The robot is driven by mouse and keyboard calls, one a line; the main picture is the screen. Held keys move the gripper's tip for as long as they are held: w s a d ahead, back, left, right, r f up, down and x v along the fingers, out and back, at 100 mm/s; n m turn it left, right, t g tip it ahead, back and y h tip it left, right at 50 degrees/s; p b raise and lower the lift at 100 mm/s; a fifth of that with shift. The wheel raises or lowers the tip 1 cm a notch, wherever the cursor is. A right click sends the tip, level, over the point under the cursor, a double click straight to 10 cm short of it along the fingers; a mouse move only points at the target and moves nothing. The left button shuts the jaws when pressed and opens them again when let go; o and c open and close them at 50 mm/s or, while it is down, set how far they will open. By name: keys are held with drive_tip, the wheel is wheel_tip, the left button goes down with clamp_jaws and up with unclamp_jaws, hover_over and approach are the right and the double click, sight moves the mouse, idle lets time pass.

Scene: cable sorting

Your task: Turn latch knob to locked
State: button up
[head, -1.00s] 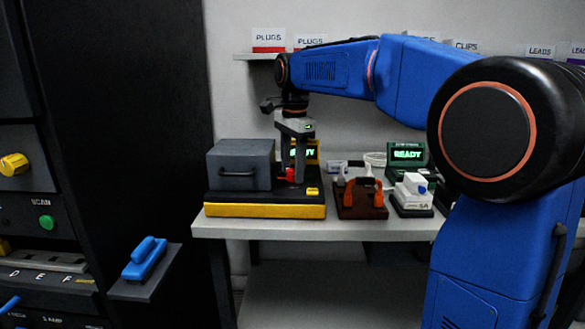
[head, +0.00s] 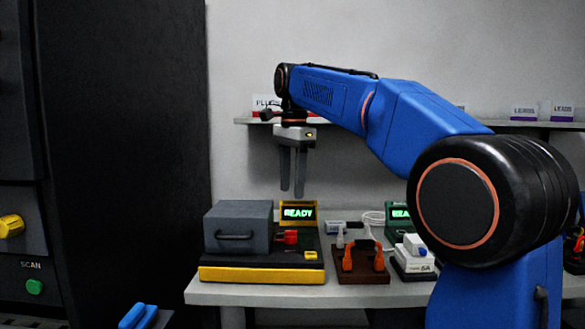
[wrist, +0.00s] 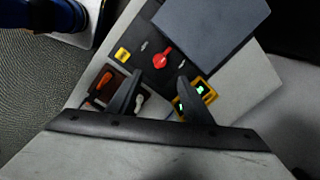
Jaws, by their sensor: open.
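The red latch knob (head: 288,237) sits on the black top of the yellow-fronted station (head: 262,275), just right of the grey lidded box (head: 238,228). My gripper (head: 292,192) is open and empty, pointing down well above the knob, touching nothing. In the wrist view my gripper (wrist: 160,78) has its fingers apart, with the knob beyond the tips.
A yellow-framed display (head: 298,213) behind the knob reads READY. A yellow button (head: 311,255) lies in front of it. To the right stand a brown holder with orange clips (head: 361,262) and a white device (head: 414,257). A shelf (head: 245,121) runs along the wall behind my arm.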

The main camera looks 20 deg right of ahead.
drive_tip(key=shift+s+r, duration=0.15)
drive_tip(key=shift+r, duration=1.95)
